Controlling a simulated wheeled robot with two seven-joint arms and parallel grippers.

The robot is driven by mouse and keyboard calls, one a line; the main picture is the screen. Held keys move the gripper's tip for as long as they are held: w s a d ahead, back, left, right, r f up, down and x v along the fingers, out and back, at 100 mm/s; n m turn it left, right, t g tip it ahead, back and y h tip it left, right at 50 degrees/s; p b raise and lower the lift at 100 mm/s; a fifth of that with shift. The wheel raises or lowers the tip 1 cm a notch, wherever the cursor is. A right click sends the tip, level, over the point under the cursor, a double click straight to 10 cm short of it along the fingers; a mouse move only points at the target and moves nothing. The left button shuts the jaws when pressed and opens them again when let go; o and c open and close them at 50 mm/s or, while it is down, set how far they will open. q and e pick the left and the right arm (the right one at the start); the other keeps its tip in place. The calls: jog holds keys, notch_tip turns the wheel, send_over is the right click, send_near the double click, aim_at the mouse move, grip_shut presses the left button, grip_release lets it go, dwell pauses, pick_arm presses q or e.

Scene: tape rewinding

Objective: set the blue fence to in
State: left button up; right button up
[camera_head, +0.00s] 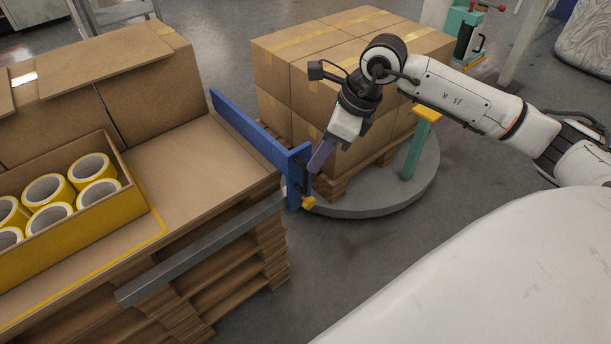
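The blue fence (245,128) runs along the right edge of the cardboard-topped pallet stack, with a taller blue end plate (293,180) at its near end. A small yellow knob (309,203) sits low on that end plate. A grey rail (205,250) reaches from the end plate toward the lower left. My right gripper (321,157) points down just right of the end plate, close to a dark handle-like part there. I cannot tell if they touch, nor whether its fingers are open or shut. My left gripper is not in view.
A box (139,212) of yellow-and-white tape rolls stands on the stack at left, with large cartons (150,82) behind. Stacked cartons (345,45) sit on a round grey turntable (385,203) behind my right gripper, beside a teal post (418,150). Bare floor lies in front.

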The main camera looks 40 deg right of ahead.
aim_at(306, 189)
jog(key=x, duration=0.7)
jog(key=shift+w+a+f+b, duration=0.1)
jog(key=shift+w+f+b, duration=0.1)
jog(key=shift+b, duration=0.1)
jog(key=shift+s, duration=0.1)
grip_shut()
